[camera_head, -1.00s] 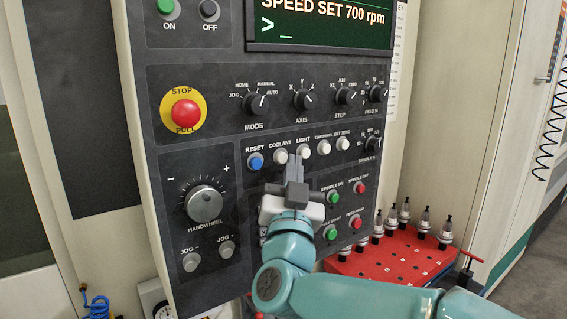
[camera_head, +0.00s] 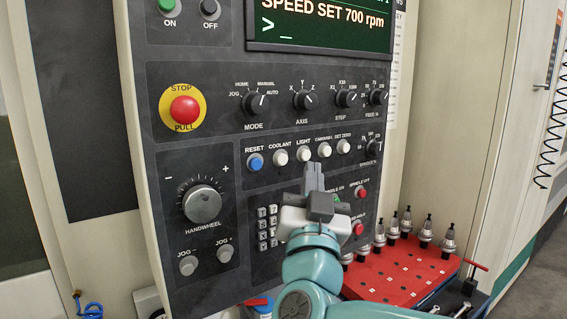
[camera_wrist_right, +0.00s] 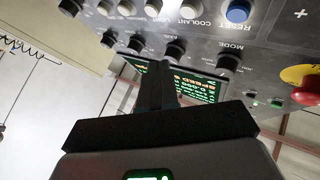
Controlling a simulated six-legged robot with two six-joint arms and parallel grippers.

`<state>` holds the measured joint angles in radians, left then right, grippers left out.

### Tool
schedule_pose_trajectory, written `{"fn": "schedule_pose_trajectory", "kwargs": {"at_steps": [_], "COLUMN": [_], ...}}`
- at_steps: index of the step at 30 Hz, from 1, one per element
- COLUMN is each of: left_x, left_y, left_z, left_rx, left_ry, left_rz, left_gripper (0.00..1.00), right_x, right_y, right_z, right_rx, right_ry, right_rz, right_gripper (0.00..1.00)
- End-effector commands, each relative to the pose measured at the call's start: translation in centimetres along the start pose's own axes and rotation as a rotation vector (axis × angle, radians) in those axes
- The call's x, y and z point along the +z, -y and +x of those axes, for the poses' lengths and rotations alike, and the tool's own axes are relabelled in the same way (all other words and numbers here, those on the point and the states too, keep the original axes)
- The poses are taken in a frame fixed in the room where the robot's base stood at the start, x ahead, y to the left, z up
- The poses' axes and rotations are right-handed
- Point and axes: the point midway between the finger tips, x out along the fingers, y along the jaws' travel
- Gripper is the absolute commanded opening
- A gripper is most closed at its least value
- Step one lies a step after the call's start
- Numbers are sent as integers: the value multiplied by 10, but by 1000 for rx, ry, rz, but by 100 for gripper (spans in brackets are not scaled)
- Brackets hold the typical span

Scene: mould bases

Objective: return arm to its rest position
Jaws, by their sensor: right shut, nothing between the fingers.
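My right gripper (camera_head: 314,178) is in front of the lower right part of the machine's control panel (camera_head: 225,270). Its fingers are together and empty, pointing up toward the row of buttons. It hides part of the keypad and the spindle buttons behind it. In the right wrist view the dark closed fingers (camera_wrist_right: 157,85) stand in front of the screen, with the button row above. My teal right arm comes in from the bottom right. My left gripper is not in view.
A red tray (camera_head: 405,275) with several tool holders (camera_head: 425,232) stands right of my arm. The panel carries a red stop button (camera_head: 184,110), a handwheel (camera_head: 202,203) and a screen (camera_head: 320,22). A blue hose (camera_head: 88,306) is at lower left.

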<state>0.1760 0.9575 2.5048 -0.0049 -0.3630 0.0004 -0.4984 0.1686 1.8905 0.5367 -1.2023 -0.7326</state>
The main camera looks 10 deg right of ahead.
Motion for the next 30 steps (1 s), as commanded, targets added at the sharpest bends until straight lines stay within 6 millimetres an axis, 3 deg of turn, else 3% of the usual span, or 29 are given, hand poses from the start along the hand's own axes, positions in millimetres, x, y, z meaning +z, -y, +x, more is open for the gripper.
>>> {"fn": "schedule_pose_trajectory", "kwargs": {"at_steps": [13,16,17,20,23,26,30], "left_x": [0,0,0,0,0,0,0], "left_y": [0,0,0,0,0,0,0], "left_z": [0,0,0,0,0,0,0], "left_rx": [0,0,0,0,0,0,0], "left_ry": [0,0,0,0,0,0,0], "left_rz": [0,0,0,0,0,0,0], "left_gripper": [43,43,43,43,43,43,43], "right_x": [2,26,40,109,190,266,360], "right_y": [-3,-18,-24,-48,-72,-94,-122], "right_z": [1,8,10,8,-9,-41,-106], "right_rx": [6,35,47,74,62,22,-46], "right_ry": [2,31,50,152,290,451,704], "right_rz": [-4,-43,-65,-158,-263,-330,-360], "right_gripper": [0,0,0,0,0,0,0]}}
